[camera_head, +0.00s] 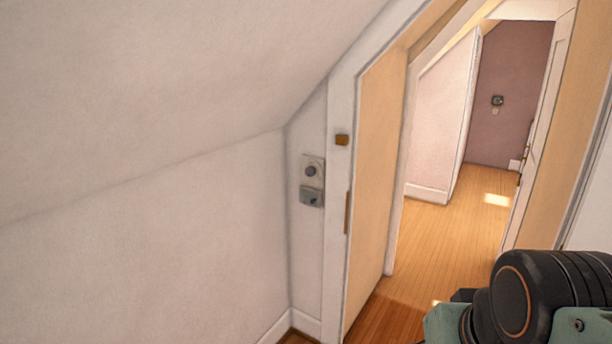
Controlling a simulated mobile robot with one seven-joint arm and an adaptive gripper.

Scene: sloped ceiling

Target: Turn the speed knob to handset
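A small wall panel is mounted on the narrow wall strip left of the doorway. Its upper part is a pale plate (306,162) with a round dark knob (311,171) on it. Its lower part is a grey box (311,197) that sticks out from the wall. Any markings, including a handset position, are too small to read, and I cannot tell where the knob points. Part of my arm shows at the lower right, well apart from the panel. My gripper's fingers are not in view.
A door frame (342,100) stands just right of the panel, with a small brown block (342,140) on it. The sloped ceiling (150,70) comes down low on the left. The doorway opens onto a clear wooden floor (455,235). Another small dark device (497,101) hangs on the far mauve wall.

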